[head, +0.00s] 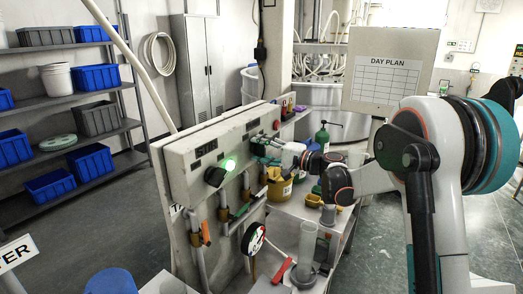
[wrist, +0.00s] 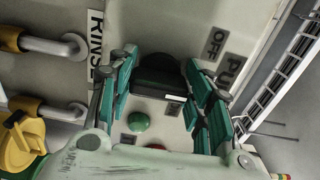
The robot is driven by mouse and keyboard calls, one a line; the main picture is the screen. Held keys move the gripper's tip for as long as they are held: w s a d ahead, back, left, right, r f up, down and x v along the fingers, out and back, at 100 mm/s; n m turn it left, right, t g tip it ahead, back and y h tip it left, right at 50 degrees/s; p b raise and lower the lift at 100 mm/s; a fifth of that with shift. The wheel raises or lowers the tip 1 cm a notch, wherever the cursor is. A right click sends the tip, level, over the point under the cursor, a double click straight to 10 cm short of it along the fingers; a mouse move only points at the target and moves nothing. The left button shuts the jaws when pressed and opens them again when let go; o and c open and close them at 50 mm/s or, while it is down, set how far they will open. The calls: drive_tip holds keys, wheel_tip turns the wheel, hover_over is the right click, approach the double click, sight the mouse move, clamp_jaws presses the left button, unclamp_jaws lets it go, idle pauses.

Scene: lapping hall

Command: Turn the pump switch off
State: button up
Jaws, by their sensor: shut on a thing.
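The pump switch (wrist: 155,76) is a black knob on the pale control panel, with a white mark low on its right side in the wrist view. The "OFF" label (wrist: 217,42) is up and right of the knob, beside a partly hidden "PU…" plate (wrist: 236,70). My gripper (wrist: 163,88) has its teal fingers on both sides of the knob and is shut on it. In the head view my gripper (head: 268,150) is at the right part of the panel (head: 180,163) and hides the switch.
A green button (wrist: 140,121) is just below the knob between my fingers. On the panel's left, a green lamp (head: 228,164) glows near a black knob (head: 214,177). Pipes and yellow fittings (head: 279,187) are below. A day plan board (head: 390,78) stands behind my arm.

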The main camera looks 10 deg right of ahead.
drive_tip(key=o, duration=1.1)
drive_tip(key=v, duration=1.2)
drive_tip(key=shift+s, duration=0.1)
